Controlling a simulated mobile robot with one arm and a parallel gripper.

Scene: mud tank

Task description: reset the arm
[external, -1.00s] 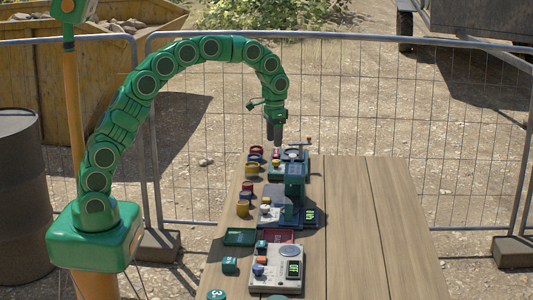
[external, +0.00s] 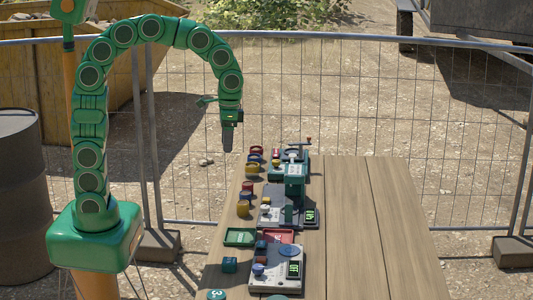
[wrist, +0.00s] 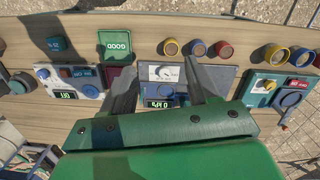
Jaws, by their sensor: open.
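My green arm rises from its base at the left and arches over toward the wooden table (external: 350,215). My gripper (external: 228,150) hangs pointing down, left of the far end of the table and above the ground beside it. In the wrist view my gripper (wrist: 162,95) shows two dark fingers spread apart with nothing held between them. Behind the gap lies a grey control panel with a small display (wrist: 160,101).
Several control panels line the table's left side, including a near grey one (external: 276,268) and a far green one (external: 290,160). Several coloured rings (external: 252,169) lie beside them. The table's right half is clear. A wire fence (external: 400,120) stands behind.

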